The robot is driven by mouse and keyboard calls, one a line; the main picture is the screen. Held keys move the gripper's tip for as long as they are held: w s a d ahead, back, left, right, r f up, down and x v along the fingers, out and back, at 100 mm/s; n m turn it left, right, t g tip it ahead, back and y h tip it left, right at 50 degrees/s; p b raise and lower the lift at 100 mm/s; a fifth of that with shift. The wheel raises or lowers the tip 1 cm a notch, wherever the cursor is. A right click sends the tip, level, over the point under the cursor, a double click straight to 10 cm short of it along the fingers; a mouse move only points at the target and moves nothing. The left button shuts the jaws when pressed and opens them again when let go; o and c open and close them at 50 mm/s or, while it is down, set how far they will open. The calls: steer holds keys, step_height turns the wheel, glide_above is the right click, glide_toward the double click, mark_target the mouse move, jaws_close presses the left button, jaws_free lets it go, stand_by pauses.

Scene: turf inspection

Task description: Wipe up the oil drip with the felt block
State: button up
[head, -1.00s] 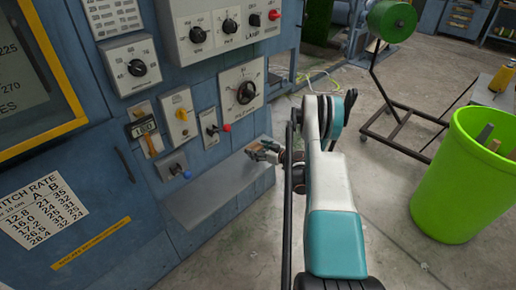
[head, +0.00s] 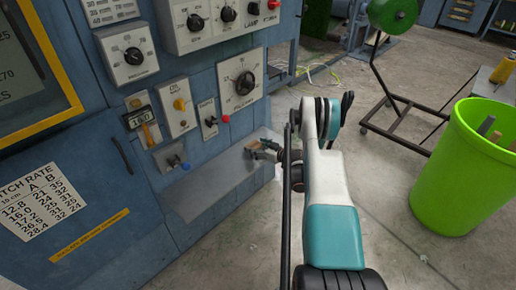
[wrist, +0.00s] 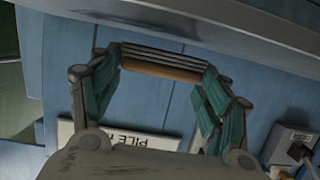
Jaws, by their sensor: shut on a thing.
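My gripper (head: 260,148) is at the right part of the grey ledge (head: 205,190) on the blue machine, in the head view. In the wrist view its teal fingers (wrist: 160,80) are shut on a flat layered block, the felt block (wrist: 162,60), with grey strips and an orange-brown strip. The block spans between the fingertips. Whether it touches the ledge I cannot tell. I cannot make out the oil drip in either view.
The blue panel (head: 125,165) with knobs, switches and a small display (head: 138,120) rises behind the ledge. A bright green bin (head: 465,180) stands on the right. A wheeled stand with a green reel (head: 393,14) is behind. Concrete floor lies open between.

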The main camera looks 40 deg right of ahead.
mark_target(258, 148)
stand_by(0.3)
steer(key=shift+r+p, duration=1.1)
steer(key=shift+r, duration=1.8)
step_height(258, 148, up, 3)
